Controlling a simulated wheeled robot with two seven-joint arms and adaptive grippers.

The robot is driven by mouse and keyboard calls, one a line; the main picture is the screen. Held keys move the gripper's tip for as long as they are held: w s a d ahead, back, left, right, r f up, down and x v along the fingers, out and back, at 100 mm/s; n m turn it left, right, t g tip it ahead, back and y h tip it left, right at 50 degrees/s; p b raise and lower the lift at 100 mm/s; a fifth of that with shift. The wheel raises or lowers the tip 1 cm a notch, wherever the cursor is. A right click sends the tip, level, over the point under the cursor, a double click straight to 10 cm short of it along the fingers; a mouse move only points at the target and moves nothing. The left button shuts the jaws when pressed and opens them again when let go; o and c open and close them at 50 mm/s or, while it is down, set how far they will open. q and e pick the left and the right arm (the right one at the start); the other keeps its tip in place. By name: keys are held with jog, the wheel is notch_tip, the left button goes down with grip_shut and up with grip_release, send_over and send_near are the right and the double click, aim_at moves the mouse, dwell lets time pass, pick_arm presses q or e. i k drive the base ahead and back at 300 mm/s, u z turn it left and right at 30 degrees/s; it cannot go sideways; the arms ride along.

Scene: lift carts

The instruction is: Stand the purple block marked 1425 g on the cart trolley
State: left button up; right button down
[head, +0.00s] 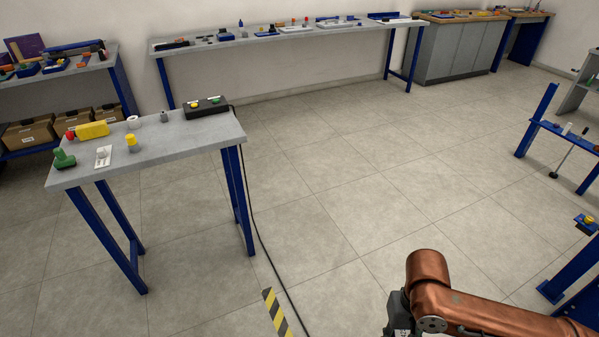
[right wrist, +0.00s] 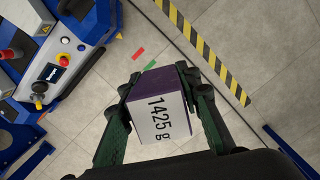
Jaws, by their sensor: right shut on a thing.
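The purple block (right wrist: 160,112) shows in the right wrist view, with a white face reading 1425 g. My right gripper (right wrist: 163,88) is shut on it, one dark finger on each side. The block is held up with tiled floor showing beyond it. In the head view my right arm (head: 460,305) comes in at the lower right; its fingers and the block are out of that frame. My left gripper is in neither view. I cannot pick out the cart trolley with certainty.
A blue unit with a control panel (right wrist: 52,74) and red button stands at the upper left of the wrist view. Yellow-black floor tape (right wrist: 222,68) runs nearby. A grey table (head: 165,140) with small items stands left in the head view. The middle floor (head: 340,170) is clear.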

aim_at(182, 137)
jog(key=u, duration=0.5)
jog(key=i, duration=0.55)
jog(key=u, duration=0.85)
jog(key=i, duration=0.9)
jog(key=u, duration=0.05)
